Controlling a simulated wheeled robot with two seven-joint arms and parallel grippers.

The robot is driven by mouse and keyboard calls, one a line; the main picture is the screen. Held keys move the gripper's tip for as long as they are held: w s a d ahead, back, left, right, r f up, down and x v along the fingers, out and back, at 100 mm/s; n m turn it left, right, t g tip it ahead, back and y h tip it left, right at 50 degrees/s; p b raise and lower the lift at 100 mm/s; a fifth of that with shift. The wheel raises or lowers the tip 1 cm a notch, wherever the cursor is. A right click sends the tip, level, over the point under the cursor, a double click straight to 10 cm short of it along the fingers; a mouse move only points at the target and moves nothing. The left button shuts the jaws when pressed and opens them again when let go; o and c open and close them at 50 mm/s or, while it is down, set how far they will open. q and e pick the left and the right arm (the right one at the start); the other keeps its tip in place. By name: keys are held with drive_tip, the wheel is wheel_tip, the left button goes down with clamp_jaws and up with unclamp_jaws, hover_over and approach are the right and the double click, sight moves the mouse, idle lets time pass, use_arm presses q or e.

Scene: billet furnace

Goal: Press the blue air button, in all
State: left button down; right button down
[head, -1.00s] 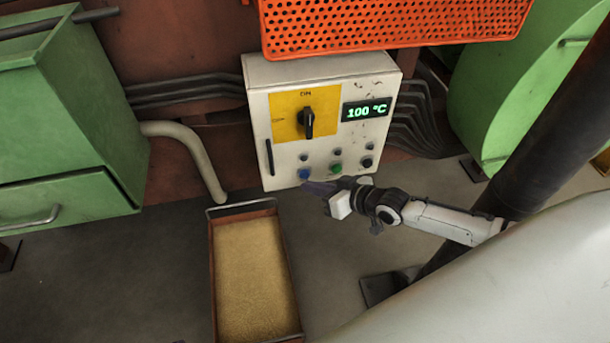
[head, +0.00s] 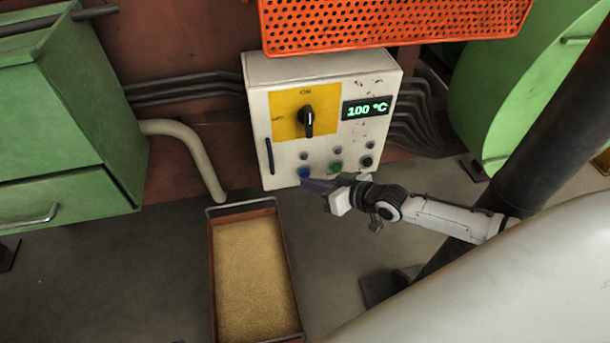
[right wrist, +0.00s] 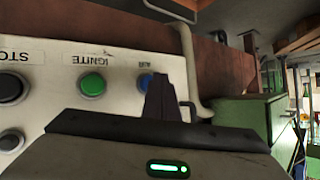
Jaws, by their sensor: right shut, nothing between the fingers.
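The blue air button (head: 304,172) sits at the lower left of the white control box (head: 381,92). In the right wrist view the blue button (right wrist: 146,81) is partly hidden behind my finger. My right gripper (head: 308,184) is shut and empty, its dark tip just below and close to the blue button in the head view. In the right wrist view the right gripper (right wrist: 166,82) shows as dark fingers over the button's right edge. I cannot tell whether the tip touches it. My left gripper is not in view.
A green button (head: 336,168) and a black button (head: 367,162) sit right of the blue one. A rotary switch (head: 307,121) and a display reading 100 °C (head: 367,108) are above. A tray of yellow grains (head: 214,278) lies below left, and an orange perforated guard (head: 395,28) overhangs.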

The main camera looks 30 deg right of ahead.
drive_tip(key=shift+w+d+r+b, duration=0.1)
drive_tip(key=shift+w+d+b, duration=0.05)
drive_tip(key=shift+w+b, duration=0.35)
idle(0.7)
drive_tip(key=shift+w+d+r, duration=0.3)
drive_tip(key=shift+w+r, duration=0.05)
idle(0.4)
drive_tip(key=shift+s+a+f+p, duration=0.1)
drive_tip(key=shift+s+f+p, duration=0.05)
drive_tip(key=shift+s+p, duration=0.25)
drive_tip(key=shift+s+a+f+p, duration=0.1)
drive_tip(key=shift+s+f+p, duration=0.05)
drive_tip(key=shift+s+p, duration=0.25)
drive_tip(key=s+p, duration=0.1)
drive_tip(key=s+a+p, duration=0.1)
drive_tip(key=s+p, duration=0.2)
drive_tip(key=s, duration=0.1)
drive_tip(key=shift+a+f, duration=0.1)
drive_tip(key=shift+a, duration=0.15)
idle(0.7)
